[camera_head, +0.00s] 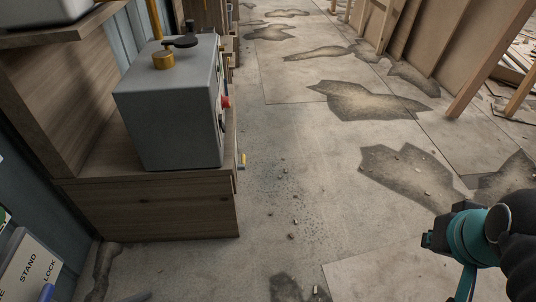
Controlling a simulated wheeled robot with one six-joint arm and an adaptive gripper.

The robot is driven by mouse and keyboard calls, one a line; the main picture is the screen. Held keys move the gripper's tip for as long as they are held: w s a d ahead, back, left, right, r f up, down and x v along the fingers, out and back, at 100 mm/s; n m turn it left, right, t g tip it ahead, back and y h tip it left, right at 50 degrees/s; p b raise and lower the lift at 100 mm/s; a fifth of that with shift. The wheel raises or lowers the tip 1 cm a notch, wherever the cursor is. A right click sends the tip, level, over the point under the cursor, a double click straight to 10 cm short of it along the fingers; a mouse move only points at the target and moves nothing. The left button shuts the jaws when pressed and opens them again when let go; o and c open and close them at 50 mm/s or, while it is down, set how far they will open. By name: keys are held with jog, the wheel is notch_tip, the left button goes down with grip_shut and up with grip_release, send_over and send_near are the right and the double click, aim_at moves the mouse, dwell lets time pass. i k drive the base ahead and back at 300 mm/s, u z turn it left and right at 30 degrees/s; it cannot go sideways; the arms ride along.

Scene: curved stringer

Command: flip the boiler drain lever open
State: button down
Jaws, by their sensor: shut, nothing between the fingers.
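A grey box (172,118), which may be the boiler, stands on a low wooden cabinet at the left. A brass fitting (163,61) rises from its top, with a flat black lever (184,42) just above it. I cannot tell whether this is the drain lever or how it is set. A red knob (226,102) and dark parts show edge-on on the box's right face. Teal and black parts of my arm are at the lower right, well apart from the box. My gripper's fingers are not in the picture.
The wooden cabinet (160,212) borders the concrete floor. A panel lettered STAND and LOCK (30,272) is at the lower left. Timber props (482,68) lean along the right. The floor between (300,165) is open, with dark patches and small debris.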

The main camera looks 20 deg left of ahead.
aim_at(242, 166)
jog(key=z, duration=0.9)
jog(key=i, duration=0.9)
jog(key=u, duration=3.3)
jog(key=k, duration=1.25)
jog(key=z, duration=0.15)
jog(key=i, duration=0.6)
jog(key=z, duration=0.6)
jog(key=i, duration=0.8)
jog(key=u, duration=0.2)
